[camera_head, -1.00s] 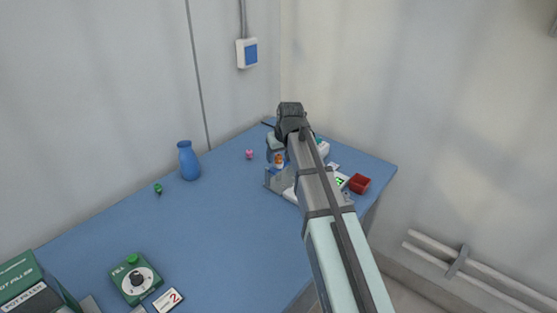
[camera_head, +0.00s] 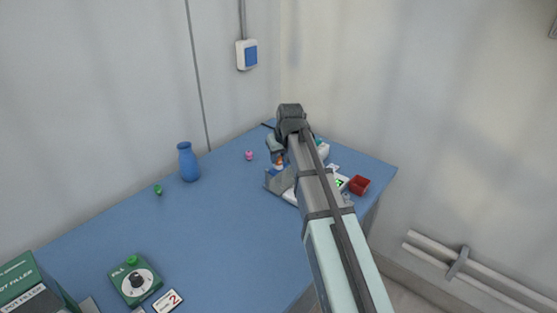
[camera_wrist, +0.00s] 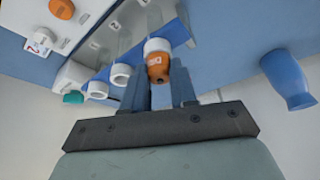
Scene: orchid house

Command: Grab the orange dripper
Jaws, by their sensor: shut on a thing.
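The orange dripper (camera_wrist: 158,62) has an orange body with a white band and a clear tube. In the wrist view it sits between the two fingers of my gripper (camera_wrist: 160,84), which are shut on it. In the head view a small orange part of the dripper (camera_head: 279,163) shows beside my arm. My gripper (camera_head: 275,147) is partly hidden there by my own arm. The dripper is at a rack (camera_wrist: 105,75) with numbered places; I cannot tell whether it is still seated there.
White-capped (camera_wrist: 122,73) and teal-capped (camera_wrist: 73,98) drippers stand close beside it. Another orange-topped item (camera_wrist: 62,8) lies beyond. A blue vase (camera_head: 188,162), a pink item (camera_head: 249,155) and a red box (camera_head: 359,185) are on the blue table.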

